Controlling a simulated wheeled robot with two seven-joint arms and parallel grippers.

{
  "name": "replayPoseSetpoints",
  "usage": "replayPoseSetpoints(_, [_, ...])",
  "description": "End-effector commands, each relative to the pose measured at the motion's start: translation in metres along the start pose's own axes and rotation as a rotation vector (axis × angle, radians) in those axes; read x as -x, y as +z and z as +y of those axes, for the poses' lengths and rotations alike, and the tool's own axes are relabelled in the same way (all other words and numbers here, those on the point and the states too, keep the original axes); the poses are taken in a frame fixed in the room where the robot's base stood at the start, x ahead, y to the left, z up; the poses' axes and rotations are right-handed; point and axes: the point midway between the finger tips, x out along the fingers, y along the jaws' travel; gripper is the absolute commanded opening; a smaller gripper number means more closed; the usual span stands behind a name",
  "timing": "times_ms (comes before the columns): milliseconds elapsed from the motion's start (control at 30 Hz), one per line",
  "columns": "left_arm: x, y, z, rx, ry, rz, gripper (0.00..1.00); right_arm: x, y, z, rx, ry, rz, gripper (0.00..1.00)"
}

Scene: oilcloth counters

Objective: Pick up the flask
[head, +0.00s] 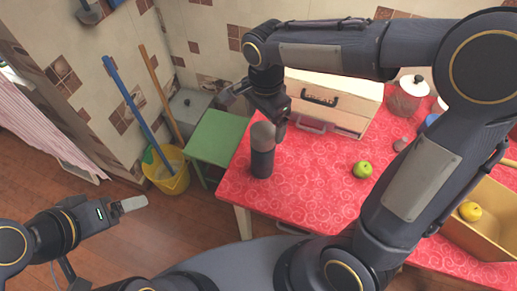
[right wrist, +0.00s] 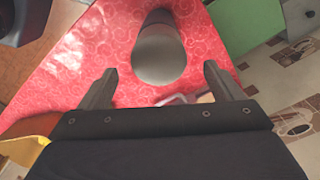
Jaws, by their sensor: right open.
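The flask (head: 262,160) stands upright on the red patterned counter near its left end. It has a dark body and a grey, rounded top. In the right wrist view the flask (right wrist: 159,50) shows from above, ahead of the fingertips and between their lines. My right gripper (head: 277,127) is open and empty, just above and beside the flask's top. Its two fingers show spread apart in the right wrist view (right wrist: 160,80). My left gripper (head: 133,204) is low at the left, over the floor, away from the counter; its opening is unclear.
A cream case (head: 335,92) stands behind the flask on the red counter (head: 315,185). A green apple (head: 362,169), a lidded glass jar (head: 407,97) and a box (head: 490,222) with a yellow fruit lie to the right. A green stool (head: 215,138) and yellow bucket (head: 168,172) stand left.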

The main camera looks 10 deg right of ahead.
Motion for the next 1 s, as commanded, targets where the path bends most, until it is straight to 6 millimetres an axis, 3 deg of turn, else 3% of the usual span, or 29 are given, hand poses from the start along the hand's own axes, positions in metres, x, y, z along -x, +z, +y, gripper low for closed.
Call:
replayPoseSetpoints(500, [0.004,-0.002,0.002,0.0,0.0,0.0,0.81,-0.067,0.006,0.001,0.0,0.005,-0.001,0.87])
replayPoseSetpoints(833, [0.004,-0.002,0.002,0.0,0.0,0.0,0.81,-0.074,0.006,0.001,0.001,0.0,0.0,0.87])
replayPoseSetpoints(1000, [0.004,-0.002,0.002,0.0,0.0,0.0,0.81,-0.074,0.006,0.001,0.001,0.0,-0.001,0.66])
